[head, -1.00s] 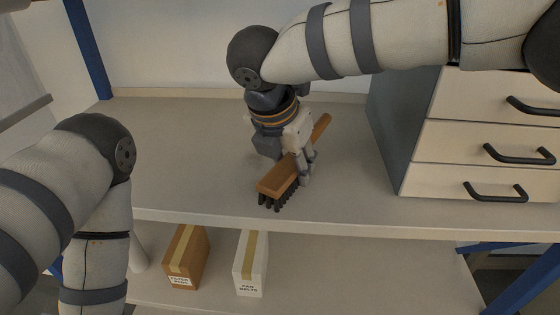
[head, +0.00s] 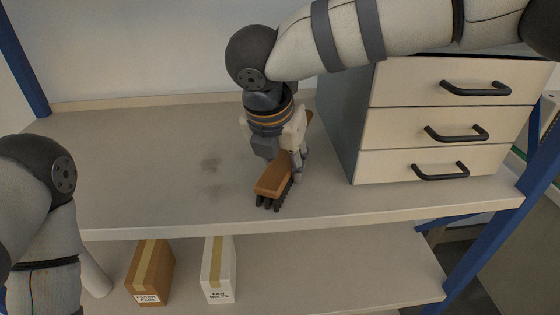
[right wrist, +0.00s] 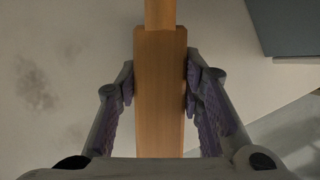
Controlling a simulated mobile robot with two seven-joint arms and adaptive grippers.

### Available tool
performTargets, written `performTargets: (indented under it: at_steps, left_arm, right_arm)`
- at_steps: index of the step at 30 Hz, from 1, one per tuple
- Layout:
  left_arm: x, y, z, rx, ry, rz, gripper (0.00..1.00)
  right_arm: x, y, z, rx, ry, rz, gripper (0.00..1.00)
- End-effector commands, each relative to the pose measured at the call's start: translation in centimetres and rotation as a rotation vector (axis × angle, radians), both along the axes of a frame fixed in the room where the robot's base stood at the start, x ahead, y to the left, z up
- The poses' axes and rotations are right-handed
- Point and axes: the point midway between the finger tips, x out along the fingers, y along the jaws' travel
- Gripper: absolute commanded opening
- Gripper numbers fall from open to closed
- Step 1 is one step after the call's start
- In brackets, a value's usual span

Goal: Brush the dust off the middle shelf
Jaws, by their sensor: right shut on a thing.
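A wooden brush (head: 274,179) with dark bristles is held in my right gripper (head: 296,165), bristles down, at the middle shelf (head: 140,185). Its bristles look on or just above the shelf near the front edge; I cannot tell if they touch. In the right wrist view the fingers (right wrist: 159,95) are closed on both sides of the wooden brush block (right wrist: 159,75). Grey dust smudges (head: 211,178) lie on the shelf to the left of the brush; they also show at the left in the right wrist view (right wrist: 36,85). My left gripper is out of view.
A drawer cabinet (head: 440,130) with black handles stands on the shelf to the right of the brush. A brown box (head: 151,272) and a white box (head: 218,270) stand on the shelf below. Blue posts (head: 22,62) frame the unit. The shelf's left part is clear.

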Motion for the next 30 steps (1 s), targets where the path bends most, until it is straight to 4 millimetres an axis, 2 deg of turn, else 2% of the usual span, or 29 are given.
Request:
performTargets:
  at_steps: [15,26,30]
  left_arm:
    - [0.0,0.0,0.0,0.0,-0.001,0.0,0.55]
    - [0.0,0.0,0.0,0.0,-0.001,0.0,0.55]
    - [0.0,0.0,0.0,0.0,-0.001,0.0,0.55]
  right_arm:
    - [0.0,0.1,5.8,0.001,-0.003,0.0,0.03]
    - [0.0,0.0,6.2,0.001,-0.001,-0.001,0.03]
    - [0.0,0.1,7.3,0.003,-0.004,-0.002,0.03]
